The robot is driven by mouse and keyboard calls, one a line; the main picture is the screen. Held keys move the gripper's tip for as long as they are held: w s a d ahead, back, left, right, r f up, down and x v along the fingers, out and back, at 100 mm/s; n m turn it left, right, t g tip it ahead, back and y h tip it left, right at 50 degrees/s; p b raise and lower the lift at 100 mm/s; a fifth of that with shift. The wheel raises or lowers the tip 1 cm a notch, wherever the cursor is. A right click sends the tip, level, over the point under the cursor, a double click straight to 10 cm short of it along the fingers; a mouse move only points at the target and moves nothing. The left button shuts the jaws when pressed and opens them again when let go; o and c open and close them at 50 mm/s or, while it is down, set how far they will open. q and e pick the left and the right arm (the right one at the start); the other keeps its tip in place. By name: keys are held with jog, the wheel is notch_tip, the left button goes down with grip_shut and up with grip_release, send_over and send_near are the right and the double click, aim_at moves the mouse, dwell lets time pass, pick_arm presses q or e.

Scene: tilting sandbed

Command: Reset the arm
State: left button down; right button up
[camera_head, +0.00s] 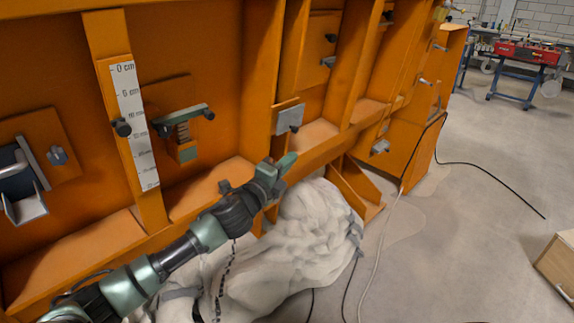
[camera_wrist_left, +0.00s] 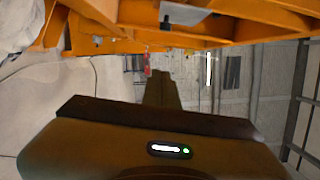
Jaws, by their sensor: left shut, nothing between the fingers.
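My left arm comes in from the lower left in the head view, in front of the orange sandbed wall (camera_head: 65,70). My left gripper (camera_head: 285,166) points up and to the right, near the wall's lower ledge and above a white wrapped bundle (camera_head: 305,225). It is shut with nothing in it. In the left wrist view the shut fingers (camera_wrist_left: 161,88) stick out past the dark gripper body, below the orange frame (camera_wrist_left: 200,38). I cannot tell whether the gripper touches the ledge. My right gripper is not in view.
A centimetre scale (camera_head: 134,125), a dark handle (camera_head: 186,120) and small metal brackets (camera_head: 289,118) sit on the wall. Cables (camera_head: 480,165) lie on the floor. A wooden box (camera_head: 558,262) stands at the right edge. The grey floor on the right is mostly clear.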

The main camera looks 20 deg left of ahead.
pick_arm(q)
jog(key=shift+s+a+f, duration=0.1)
jog(key=shift+s+a, duration=0.1)
jog(key=shift+s, duration=0.3)
